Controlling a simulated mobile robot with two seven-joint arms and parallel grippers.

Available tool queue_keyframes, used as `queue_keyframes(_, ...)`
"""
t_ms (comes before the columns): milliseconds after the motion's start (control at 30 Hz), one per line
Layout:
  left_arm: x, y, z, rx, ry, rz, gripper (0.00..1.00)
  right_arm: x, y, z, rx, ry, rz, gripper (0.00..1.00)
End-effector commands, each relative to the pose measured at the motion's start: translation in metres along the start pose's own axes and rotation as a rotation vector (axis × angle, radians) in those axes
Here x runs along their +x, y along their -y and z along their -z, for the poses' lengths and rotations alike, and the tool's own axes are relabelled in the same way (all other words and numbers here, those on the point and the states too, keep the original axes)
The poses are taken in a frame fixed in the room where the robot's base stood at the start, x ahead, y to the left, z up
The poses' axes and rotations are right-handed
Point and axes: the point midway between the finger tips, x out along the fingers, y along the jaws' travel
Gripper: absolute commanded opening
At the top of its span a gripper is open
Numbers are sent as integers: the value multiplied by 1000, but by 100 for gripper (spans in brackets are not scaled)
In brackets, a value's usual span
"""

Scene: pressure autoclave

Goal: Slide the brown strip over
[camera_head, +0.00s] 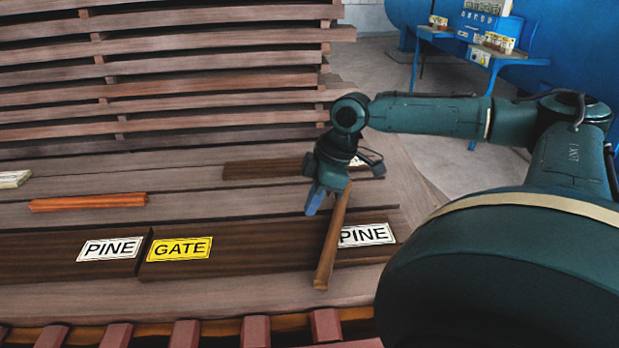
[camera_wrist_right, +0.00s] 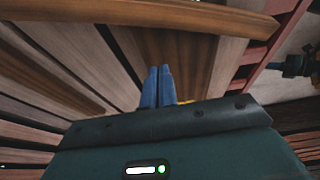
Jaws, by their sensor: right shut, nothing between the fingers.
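A brown strip (camera_head: 331,240) lies slantwise across the dark boards, near the right "PINE" label. Its far end is hidden behind my right wrist. In the right wrist view the strip (camera_wrist_right: 150,14) crosses the top, beyond the fingertips. My right gripper (camera_head: 313,205) points down just left of the strip. Its blue fingers (camera_wrist_right: 157,75) are together and empty. A gap shows between the fingertips and the strip in the wrist view, but I cannot tell their height above the boards. My left gripper is not in view.
Dark boards carry a "PINE" label (camera_head: 110,249), a yellow "GATE" label (camera_head: 180,248) and another "PINE" label (camera_head: 367,235). An orange-brown strip (camera_head: 88,202) lies at left. A slatted wooden stack (camera_head: 200,72) rises behind. A blue table (camera_head: 510,58) stands back right.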

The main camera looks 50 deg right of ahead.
Motion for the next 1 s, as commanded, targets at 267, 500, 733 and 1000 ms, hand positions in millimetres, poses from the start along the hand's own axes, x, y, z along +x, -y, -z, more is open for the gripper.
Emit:
queue_keyframes(267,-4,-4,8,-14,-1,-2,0,-42,-1,1,-1,-1,-5,0)
queue_keyframes(500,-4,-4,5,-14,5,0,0,-68,-1,0,0,-2,-2,0)
queue_keyframes(733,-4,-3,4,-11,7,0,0,-74,0,0,1,-1,1,0)
queue_keyframes(1000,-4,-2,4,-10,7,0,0,-74,0,0,0,-1,1,0)
